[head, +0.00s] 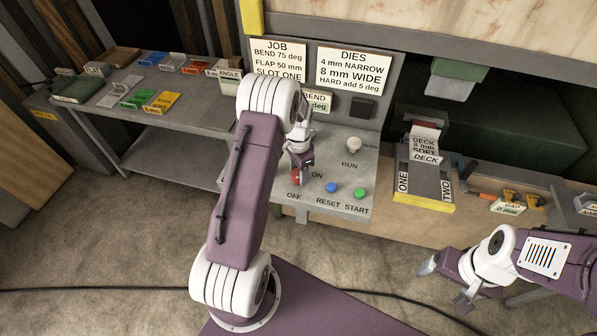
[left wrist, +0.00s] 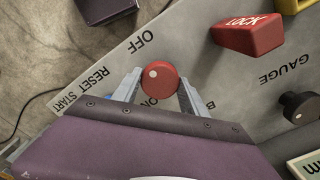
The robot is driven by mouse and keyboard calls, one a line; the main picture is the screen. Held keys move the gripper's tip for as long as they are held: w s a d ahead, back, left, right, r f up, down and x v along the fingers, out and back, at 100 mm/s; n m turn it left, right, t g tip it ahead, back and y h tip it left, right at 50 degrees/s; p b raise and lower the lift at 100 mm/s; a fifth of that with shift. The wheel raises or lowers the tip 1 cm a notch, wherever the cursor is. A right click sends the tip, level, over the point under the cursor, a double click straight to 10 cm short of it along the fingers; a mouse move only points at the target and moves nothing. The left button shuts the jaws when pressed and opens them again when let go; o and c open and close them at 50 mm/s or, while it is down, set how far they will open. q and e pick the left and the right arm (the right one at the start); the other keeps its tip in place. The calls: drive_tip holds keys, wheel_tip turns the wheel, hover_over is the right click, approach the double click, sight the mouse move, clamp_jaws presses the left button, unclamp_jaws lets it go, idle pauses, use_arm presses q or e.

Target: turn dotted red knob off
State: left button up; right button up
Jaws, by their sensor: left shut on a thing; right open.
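The red knob (left wrist: 160,78) with a white dot sits on the grey control panel (left wrist: 215,72). In the left wrist view the dot is on the knob's upper left side, pointing between the printed words OFF and ON. My left gripper (left wrist: 158,88) is shut on the knob, one finger on each side. In the head view my left gripper (head: 299,172) comes down over the panel and partly hides the red knob (head: 294,178). My right gripper (head: 448,283) is open and empty, low at the right, away from the panel.
A blue button (head: 331,187), a green button (head: 360,193) and a pale RUN lamp (head: 354,144) are on the panel. A red LOCK block (left wrist: 249,35) and black GAUGE knob (left wrist: 299,107) are near the gripper. A yellow-edged tray (head: 424,201) is at right.

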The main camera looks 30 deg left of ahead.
use_arm(q)
drive_tip(key=shift+w+r, duration=0.1)
drive_tip(key=o, duration=1.4)
drive_tip(key=shift+c, duration=0.2)
drive_tip(key=shift+r, duration=0.2)
wheel_tip(320, 180, up, 9)
drive_tip(key=b, duration=0.2)
drive_tip(key=shift+f+b, duration=0.2)
drive_tip(key=shift+b, duration=0.1)
